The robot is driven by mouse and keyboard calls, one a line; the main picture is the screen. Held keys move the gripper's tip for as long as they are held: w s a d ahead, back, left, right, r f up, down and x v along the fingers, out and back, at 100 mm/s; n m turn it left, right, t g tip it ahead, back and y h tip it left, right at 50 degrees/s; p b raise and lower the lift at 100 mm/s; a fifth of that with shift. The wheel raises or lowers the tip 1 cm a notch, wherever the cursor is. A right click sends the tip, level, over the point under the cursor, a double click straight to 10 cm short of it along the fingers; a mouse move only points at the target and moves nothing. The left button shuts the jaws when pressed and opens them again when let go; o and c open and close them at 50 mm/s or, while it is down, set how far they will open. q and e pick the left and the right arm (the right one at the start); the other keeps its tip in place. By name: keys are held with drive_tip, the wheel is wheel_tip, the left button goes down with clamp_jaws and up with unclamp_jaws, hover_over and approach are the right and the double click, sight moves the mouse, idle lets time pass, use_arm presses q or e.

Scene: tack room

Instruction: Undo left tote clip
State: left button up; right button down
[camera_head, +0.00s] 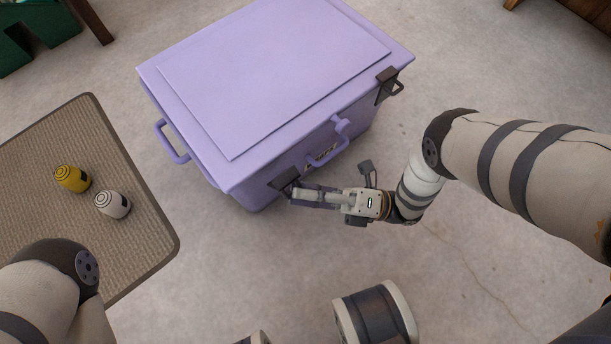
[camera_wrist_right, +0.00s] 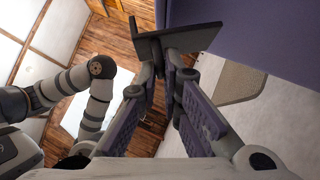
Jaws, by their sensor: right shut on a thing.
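The purple tote (camera_head: 255,75) stands on the floor with its lid lying on it. The dark left clip (camera_head: 284,179) is at the near left part of its front side, below the lid edge. My right gripper (camera_head: 298,192) is at this clip, shut on it. In the right wrist view, the clip (camera_wrist_right: 178,38) is a dark plate between and above my fingertips (camera_wrist_right: 160,66), close to the purple wall. The fingers hide part of it. The dark right clip (camera_head: 388,84) is at the far right of the front and stands out from it. My left gripper is not in view.
The tote has a side handle (camera_head: 170,142), a front handle (camera_head: 328,154) and a round knob (camera_head: 341,125). A brown mat (camera_head: 140,220) at left holds a yellow can-like object (camera_head: 72,179) and a white one (camera_head: 113,205).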

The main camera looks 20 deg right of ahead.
drive_tip(key=c, duration=1.8)
unclamp_jaws()
drive_tip(key=shift+o, duration=0.2)
drive_tip(key=v, duration=1.2)
